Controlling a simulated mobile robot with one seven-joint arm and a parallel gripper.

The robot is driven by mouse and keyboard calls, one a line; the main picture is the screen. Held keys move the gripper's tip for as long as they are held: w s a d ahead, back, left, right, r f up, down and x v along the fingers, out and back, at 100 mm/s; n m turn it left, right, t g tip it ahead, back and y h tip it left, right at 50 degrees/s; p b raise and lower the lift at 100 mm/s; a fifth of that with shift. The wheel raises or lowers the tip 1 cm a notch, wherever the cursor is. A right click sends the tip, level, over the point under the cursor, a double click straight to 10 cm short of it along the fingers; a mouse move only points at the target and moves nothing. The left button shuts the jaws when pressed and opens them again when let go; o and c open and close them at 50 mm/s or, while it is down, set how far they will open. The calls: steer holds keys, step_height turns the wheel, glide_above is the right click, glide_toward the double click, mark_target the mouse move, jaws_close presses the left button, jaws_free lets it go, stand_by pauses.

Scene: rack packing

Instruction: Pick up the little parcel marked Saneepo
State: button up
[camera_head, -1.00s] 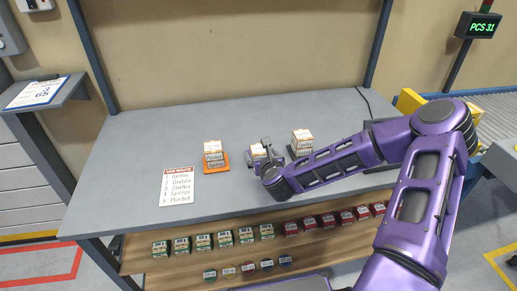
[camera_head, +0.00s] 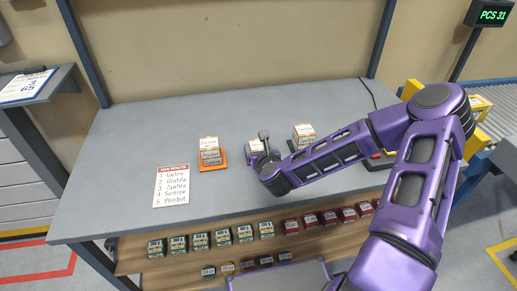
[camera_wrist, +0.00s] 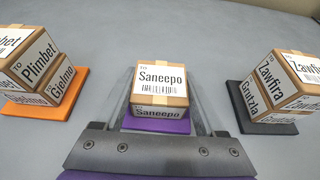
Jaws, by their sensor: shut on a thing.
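The little parcel marked Saneepo (camera_wrist: 161,82) is a tan cardboard box with a white label on top, in the middle of the wrist view. It sits on or just above a purple pad (camera_wrist: 155,124); I cannot tell which. My gripper (camera_wrist: 160,95) has its see-through fingers on either side of the parcel and is shut on it. In the head view the parcel (camera_head: 255,145) is a small pale box on the grey table, partly hidden by my gripper (camera_head: 264,150).
An orange pad (camera_wrist: 50,108) at left bears stacked parcels, the top marked Plimbet (camera_wrist: 38,52). A black pad (camera_wrist: 248,112) at right bears a stack topped by Zawfira (camera_wrist: 300,68). A route list (camera_head: 172,187) lies front left. Green and red boxes line the shelf below.

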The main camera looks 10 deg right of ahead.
steer(key=c, duration=0.8)
steer(key=shift+r, duration=0.1)
